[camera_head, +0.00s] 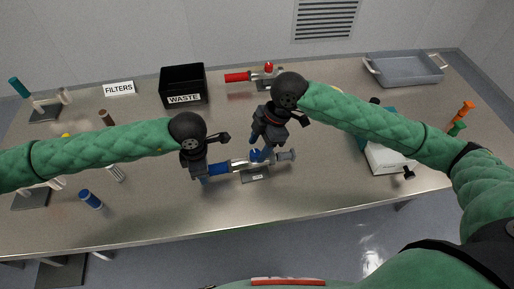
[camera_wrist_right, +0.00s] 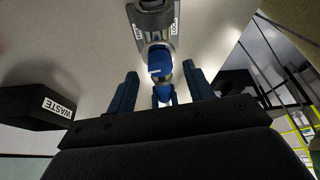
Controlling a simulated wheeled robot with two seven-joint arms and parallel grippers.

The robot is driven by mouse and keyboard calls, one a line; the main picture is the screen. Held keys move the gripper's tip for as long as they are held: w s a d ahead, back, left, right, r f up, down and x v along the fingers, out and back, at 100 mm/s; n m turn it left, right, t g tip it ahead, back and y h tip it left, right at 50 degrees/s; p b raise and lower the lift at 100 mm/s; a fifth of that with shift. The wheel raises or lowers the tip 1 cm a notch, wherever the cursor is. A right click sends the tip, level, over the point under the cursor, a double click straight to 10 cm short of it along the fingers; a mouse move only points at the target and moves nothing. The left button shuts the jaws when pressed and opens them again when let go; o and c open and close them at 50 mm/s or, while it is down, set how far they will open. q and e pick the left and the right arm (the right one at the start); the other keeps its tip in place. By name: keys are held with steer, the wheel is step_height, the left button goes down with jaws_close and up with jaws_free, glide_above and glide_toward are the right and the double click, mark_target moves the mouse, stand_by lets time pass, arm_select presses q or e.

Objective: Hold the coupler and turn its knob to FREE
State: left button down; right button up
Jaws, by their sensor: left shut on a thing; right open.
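The coupler (camera_head: 238,164) lies roughly level near the front middle of the table, over a small labelled stand (camera_head: 256,175). It has a blue section at its left and a grey end at its right. My left gripper (camera_head: 203,175) is shut on the blue left section. My right gripper (camera_head: 262,152) is open over the coupler's middle. In the right wrist view, the blue knob (camera_wrist_right: 159,66) shows between and beyond the spread fingers of this gripper (camera_wrist_right: 161,88).
A black WASTE bin (camera_head: 183,84) and a red-ended fitting on a stand (camera_head: 238,77) stand behind. A grey tray (camera_head: 405,69) is at the back right. A white device (camera_head: 386,158) stands right of the coupler. A blue cylinder (camera_head: 90,198) is at the front left.

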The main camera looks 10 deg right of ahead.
steer(key=shift+x, duration=0.85)
steer(key=c, duration=1)
steer(key=shift+m+t, duration=0.3)
steer(key=shift+m, duration=0.5)
steer(key=o, duration=1)
steer(key=shift+r, duration=0.1)
steer(key=v, duration=1.1)
steer(key=shift+d+r, duration=0.2)
steer(key=shift+r, duration=0.15)
